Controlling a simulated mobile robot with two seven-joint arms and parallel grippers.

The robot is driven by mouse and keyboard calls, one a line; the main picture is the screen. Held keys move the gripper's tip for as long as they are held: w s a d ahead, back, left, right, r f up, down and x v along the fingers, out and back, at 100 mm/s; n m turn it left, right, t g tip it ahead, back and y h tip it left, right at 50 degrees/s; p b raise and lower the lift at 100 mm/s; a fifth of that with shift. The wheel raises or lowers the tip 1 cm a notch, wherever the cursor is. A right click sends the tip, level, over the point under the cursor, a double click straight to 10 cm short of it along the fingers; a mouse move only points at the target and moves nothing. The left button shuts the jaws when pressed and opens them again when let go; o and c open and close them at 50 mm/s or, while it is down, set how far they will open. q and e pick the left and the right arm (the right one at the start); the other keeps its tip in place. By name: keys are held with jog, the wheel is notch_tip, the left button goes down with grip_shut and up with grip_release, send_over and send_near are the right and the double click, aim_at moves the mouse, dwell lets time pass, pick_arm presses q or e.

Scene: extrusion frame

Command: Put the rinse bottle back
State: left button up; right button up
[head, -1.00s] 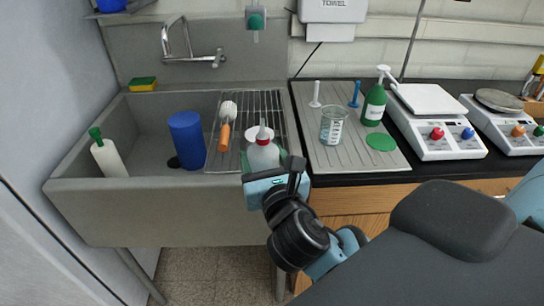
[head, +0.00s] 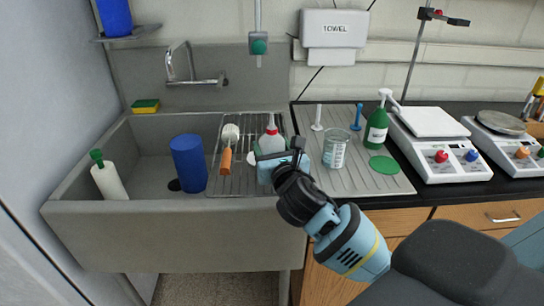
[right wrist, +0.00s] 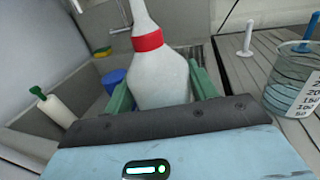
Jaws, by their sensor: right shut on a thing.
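The rinse bottle (head: 271,141) is white with a red collar and a pale spout. My right gripper (head: 271,156) is shut around its body, and the bottle stands nearly upright, in front of the drying rack's right side in the head view. In the right wrist view the bottle (right wrist: 158,75) sits between the two green fingers, tilted slightly in the picture. Its base is hidden behind the gripper, so I cannot tell whether it touches anything. My left gripper is out of view.
The wire rack (head: 240,183) holds an orange-handled brush (head: 226,160) and a partly hidden white round thing (head: 252,158). A blue cup (head: 188,163) stands in the sink. To the right, the ribbed board (head: 345,181) carries a beaker (head: 335,150), a green spray bottle (head: 376,128) and a green disc (head: 384,166).

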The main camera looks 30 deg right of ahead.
jog(key=shift+w+d+f+b, duration=0.1)
jog(key=shift+w+d+f, duration=0.1)
jog(key=shift+f, duration=0.25)
jog(key=shift+w+d+f+b, duration=0.15)
jog(key=shift+f, duration=0.25)
jog(key=shift+w+d+f+b, duration=0.1)
jog(key=shift+w+d+f, duration=0.1)
jog(key=shift+f, duration=0.7)
jog(key=o, duration=1.1)
jog(key=shift+a+f, duration=0.1)
jog(key=shift+f, duration=0.05)
jog(key=shift+o, duration=0.2)
jog(key=v, duration=1.2)
